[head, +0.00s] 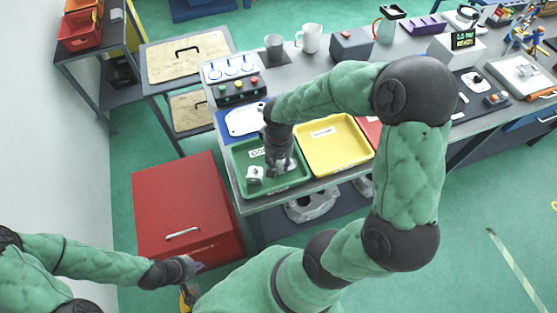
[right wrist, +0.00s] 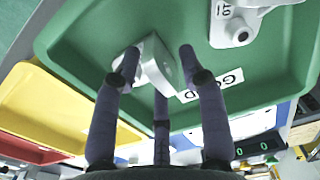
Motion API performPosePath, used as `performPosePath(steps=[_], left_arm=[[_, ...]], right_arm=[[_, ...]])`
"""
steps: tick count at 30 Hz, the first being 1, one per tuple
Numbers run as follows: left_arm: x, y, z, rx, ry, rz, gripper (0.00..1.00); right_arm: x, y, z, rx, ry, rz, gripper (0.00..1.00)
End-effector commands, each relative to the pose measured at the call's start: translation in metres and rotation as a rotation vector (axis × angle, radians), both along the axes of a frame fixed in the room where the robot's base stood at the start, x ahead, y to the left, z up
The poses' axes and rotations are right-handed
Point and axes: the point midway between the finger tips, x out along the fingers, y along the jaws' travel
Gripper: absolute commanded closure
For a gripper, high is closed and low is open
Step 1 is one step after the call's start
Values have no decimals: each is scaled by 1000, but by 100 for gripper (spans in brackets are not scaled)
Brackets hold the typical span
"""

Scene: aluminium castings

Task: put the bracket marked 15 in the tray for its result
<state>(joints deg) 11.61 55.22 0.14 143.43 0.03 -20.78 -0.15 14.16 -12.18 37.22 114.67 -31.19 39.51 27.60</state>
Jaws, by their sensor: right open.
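The green tray (head: 237,158) stands at the table's front left; its label GOOD shows in the right wrist view (right wrist: 212,86). My right gripper (head: 281,166) is over this tray, pointing down, with its fingers spread. A pale metal bracket (right wrist: 158,66) lies in the tray between the fingertips; I cannot tell whether they touch it, and no number is legible on it. A second pale bracket (head: 254,175) lies in the tray's front left; it also shows in the right wrist view (right wrist: 238,28) with a partly readable marking. My left gripper (head: 190,267) hangs low, its fingers unclear.
A yellow tray (head: 340,163) stands right of the green one, then a red tray (head: 370,128) partly behind my right arm. Behind are a button box (head: 240,91) and mugs (head: 311,38). A red cabinet (head: 180,200) stands left of the table, near my left gripper.

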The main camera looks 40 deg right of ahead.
Motion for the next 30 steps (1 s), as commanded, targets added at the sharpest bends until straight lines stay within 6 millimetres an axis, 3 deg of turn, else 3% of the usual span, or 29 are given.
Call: performPosePath(steps=[12, 18, 30], left_arm=[[0, 0, 26, 0, 0, 0, 100], [0, 0, 33, 0, 0, 0, 100], [0, 0, 35, 0, 0, 0, 100]], right_arm=[[1, -1, 79, -2, -5, 1, 58], [1, 0, 108, -1, -3, 0, 58], [0, 0, 121, 0, 0, 0, 58]])
